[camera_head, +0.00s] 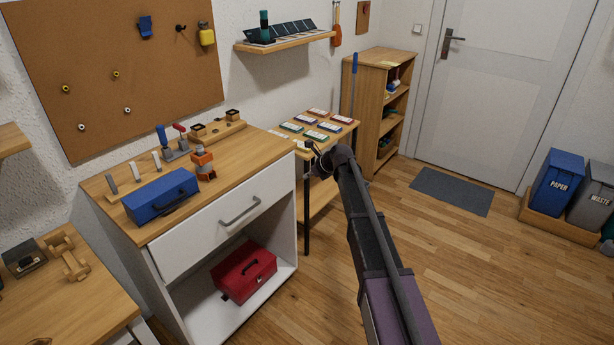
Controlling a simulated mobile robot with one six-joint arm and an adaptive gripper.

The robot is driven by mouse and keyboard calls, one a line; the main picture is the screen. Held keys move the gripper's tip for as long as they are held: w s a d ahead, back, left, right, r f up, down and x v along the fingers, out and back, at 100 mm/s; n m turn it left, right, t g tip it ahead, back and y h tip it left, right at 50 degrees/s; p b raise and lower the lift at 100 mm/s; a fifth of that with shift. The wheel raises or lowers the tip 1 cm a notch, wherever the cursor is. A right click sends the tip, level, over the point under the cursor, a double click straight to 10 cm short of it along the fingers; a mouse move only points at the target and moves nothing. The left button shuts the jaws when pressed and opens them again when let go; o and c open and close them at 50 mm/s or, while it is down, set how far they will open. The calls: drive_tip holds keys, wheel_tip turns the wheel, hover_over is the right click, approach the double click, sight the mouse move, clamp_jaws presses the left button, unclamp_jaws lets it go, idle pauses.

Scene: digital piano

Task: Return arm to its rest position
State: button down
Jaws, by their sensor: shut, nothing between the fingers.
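My arm reaches up from the bottom edge in the head view, right of centre. My gripper (318,163) is at its far end, small and dark. It is shut with nothing in it. It shows in front of the small side table (345,125), near that table's front edge. I cannot tell its exact height or whether it touches the table. The arm hides part of the floor and part of the side table's lower shelf.
A white cabinet (220,225) with a wooden top stands left of the arm, holding a blue toolbox (161,196); a red box (244,271) sits in its open lower part. A bookcase (374,105) stands behind. The wooden floor (470,270) to the right is clear up to the bins (557,182).

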drive_tip(key=s+d+f+n+g+h, duration=0.2)
drive_tip(key=s+d+n, duration=0.5)
drive_tip(key=s, duration=0.6)
drive_tip(key=s+d+f+n+g+h, duration=0.1)
drive_tip(key=s+d+f+n+h, duration=0.15)
drive_tip(key=s+d+n, duration=0.65)
drive_tip(key=s+d+f+n+g+h, duration=0.1)
drive_tip(key=s+d+n+g+h, duration=0.15)
drive_tip(key=s+n, duration=1.05)
drive_tip(key=s+r+m+p, duration=0.2)
drive_tip(key=r+p, duration=0.6)
drive_tip(key=s+r+m+p, duration=0.1)
drive_tip(key=s+r+p, duration=0.1)
drive_tip(key=r+p, duration=0.6)
drive_tip(key=shift+s+d+m, duration=0.25)
drive_tip(key=shift+d+m, duration=0.15)
